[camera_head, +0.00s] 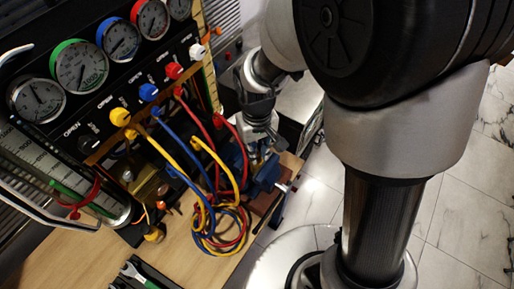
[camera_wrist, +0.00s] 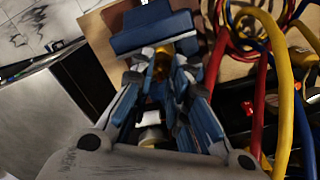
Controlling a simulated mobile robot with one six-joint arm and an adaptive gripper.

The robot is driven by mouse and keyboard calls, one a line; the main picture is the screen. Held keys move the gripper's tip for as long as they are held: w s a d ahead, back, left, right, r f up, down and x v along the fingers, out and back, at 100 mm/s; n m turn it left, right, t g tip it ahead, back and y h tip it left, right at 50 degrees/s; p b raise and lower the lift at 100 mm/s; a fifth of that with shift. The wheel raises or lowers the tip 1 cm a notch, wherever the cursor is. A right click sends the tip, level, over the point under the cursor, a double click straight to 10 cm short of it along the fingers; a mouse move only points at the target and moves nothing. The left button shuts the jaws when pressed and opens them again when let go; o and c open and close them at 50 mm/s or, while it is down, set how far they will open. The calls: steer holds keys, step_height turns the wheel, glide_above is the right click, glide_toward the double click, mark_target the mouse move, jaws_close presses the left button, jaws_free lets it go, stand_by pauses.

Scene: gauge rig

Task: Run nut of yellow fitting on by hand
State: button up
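A blue vise (camera_head: 268,172) stands at the bench's right edge; its blue body (camera_wrist: 152,32) lies just ahead of my fingertips in the wrist view. My gripper (camera_head: 257,142) reaches down beside it, behind the hoses. In the wrist view my fingers (camera_wrist: 162,72) draw in on both sides of a small brass-yellow fitting (camera_wrist: 162,64) in front of the vise. Whether the fingers touch it I cannot tell, and its nut is too small and dark to make out. A yellow hose (camera_head: 170,150) runs from the yellow knob (camera_head: 120,117) towards the coil; its far end is unclear.
The gauge panel (camera_head: 100,95) fills the left. Blue hose (camera_head: 180,150) and red hose (camera_head: 197,120) loop close beside my gripper and coil on the wooden bench (camera_head: 200,270). A tray with wrenches (camera_head: 135,275) lies in front. Tiled floor lies right.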

jaws_close()
steer(key=shift+m, duration=0.3)
steer(key=m+p, duration=0.1)
steer(key=m, duration=0.9)
steer(key=shift+m+p, duration=0.4)
steer(key=m, duration=0.5)
steer(key=shift+m+p, duration=0.3)
steer(key=shift+m, duration=3)
steer(key=o, duration=0.5)
jaws_free()
